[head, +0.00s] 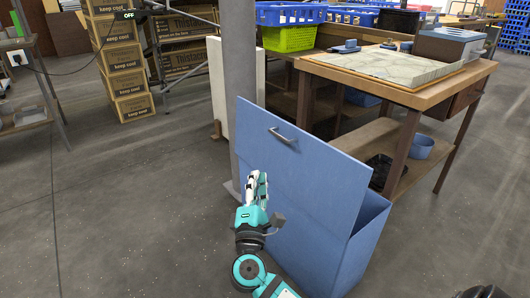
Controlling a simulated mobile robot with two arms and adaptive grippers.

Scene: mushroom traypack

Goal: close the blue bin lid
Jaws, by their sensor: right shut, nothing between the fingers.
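The blue bin (367,240) stands on the floor at the centre right in the head view. Its blue lid (310,170) is raised and tilted up, with a metal handle (282,135) near its upper edge. My right gripper (258,178) is shut and empty, in front of the lid's outer face near its lower left part. It is below and left of the handle; I cannot tell whether it touches the lid. The inside of the bin is mostly hidden behind the lid. My left gripper is not in view.
A grey post (238,60) stands right behind the lid's left edge. A wooden workbench (440,95) with a tray and a box on it stands behind the bin on the right. Stacked cartons (125,70) are at the back left.

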